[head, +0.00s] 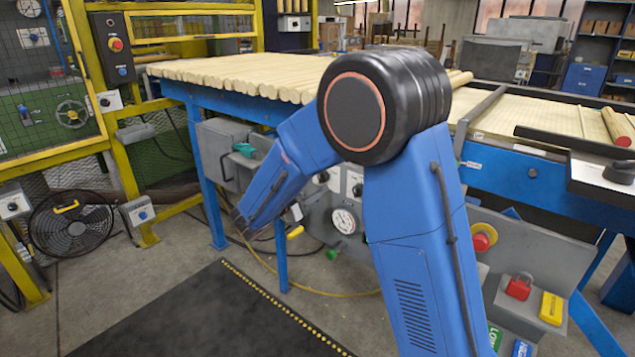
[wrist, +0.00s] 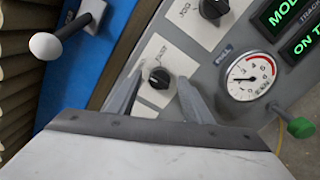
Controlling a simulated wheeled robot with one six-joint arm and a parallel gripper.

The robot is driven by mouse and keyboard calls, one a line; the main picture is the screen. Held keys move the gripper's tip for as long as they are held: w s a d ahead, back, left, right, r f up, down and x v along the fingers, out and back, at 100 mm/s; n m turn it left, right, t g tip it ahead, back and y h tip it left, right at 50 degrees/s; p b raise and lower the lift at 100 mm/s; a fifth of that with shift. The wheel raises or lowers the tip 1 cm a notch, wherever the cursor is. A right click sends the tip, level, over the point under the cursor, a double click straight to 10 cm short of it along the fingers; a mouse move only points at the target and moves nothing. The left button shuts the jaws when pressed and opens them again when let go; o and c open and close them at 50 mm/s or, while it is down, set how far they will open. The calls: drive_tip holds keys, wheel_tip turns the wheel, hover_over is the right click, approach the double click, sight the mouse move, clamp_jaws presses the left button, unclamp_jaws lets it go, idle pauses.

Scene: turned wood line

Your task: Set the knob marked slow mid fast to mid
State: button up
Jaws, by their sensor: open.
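A black rotary knob (wrist: 159,77) on a pale label plate shows in the wrist view. Small lettering beside it is too blurred to read for certain, so I cannot tell its setting. My gripper (wrist: 161,88) is open, with one finger to each side of this knob. I cannot tell whether the fingers touch it. A second black knob (wrist: 213,8) sits on another pale plate, farther up the panel. In the head view my arm covers part of the panel, and I cannot make out the gripper clearly.
A pressure gauge (wrist: 250,78) and a green-ended handle (wrist: 300,127) are right of the fingers. A white-knobbed lever (wrist: 46,46) stands out at upper left. A bench of wooden rods (head: 240,75) lies above the panel. A dark mat (head: 190,315) covers the floor.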

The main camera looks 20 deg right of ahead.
drive_tip(key=v, duration=1.7)
drive_tip(key=shift+d, duration=0.15)
drive_tip(key=s+d+m+g+y, duration=0.35)
drive_tip(key=s+d, duration=0.45)
drive_tip(key=d, duration=0.3)
drive_tip(key=s+d+m+g+y, duration=0.25)
drive_tip(key=s+d+g, duration=0.25)
drive_tip(key=s+d, duration=0.45)
drive_tip(key=s+f+m+t+y, duration=0.1)
drive_tip(key=s+m+y, duration=0.5)
drive_tip(key=s, duration=0.9)
drive_tip(key=t+y, duration=0.1)
drive_tip(key=y, duration=0.1)
drive_tip(key=shift+s+d+f+t+y, duration=0.2)
drive_tip(key=shift+f+t+y, duration=0.1)
drive_tip(key=shift+f+t, duration=0.05)
